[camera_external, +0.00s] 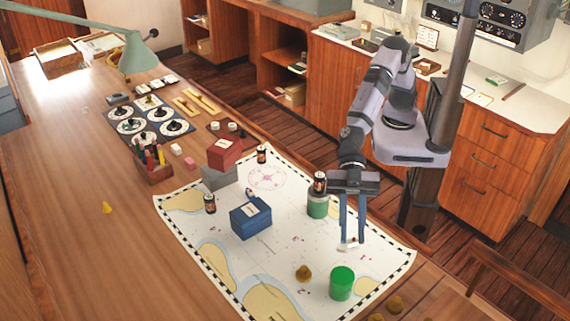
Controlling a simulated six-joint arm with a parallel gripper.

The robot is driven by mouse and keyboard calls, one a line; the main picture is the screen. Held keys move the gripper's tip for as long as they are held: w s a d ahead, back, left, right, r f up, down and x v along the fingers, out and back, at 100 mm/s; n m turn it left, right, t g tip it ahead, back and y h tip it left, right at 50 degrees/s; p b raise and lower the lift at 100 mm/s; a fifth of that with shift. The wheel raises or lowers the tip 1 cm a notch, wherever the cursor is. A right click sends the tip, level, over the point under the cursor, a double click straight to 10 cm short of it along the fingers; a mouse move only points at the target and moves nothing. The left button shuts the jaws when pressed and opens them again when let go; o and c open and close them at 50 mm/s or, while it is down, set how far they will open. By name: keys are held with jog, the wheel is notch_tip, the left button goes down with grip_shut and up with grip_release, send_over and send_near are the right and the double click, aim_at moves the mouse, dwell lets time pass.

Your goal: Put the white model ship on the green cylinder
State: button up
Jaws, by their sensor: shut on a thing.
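My gripper (350,240) points down over the right side of the chart. It is shut on the white model ship (348,246), a small white shape between the fingertips, partly hidden by them. I cannot tell whether the ship touches the chart. A bright green cylinder (342,284) stands upright on the chart in front of the gripper, apart from it, with its top bare. A duller green cylinder (317,207) stands behind and left of the fingers, with a dark bottle (319,182) on or right behind it.
The chart (290,235) covers the table's near right part. A blue box (250,218), dark bottles (210,204) (261,154) and a brass weight (303,273) stand on it. A red box (224,154) is farther back. Several brass pieces (396,304) lie near the front edge.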

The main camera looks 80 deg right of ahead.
aim_at(345, 268)
jog(key=shift+f, duration=5.25)
jog(key=shift+f, duration=0.1)
jog(key=o, duration=1)
jog(key=b+v, duration=0.2)
jog(key=v, duration=1)
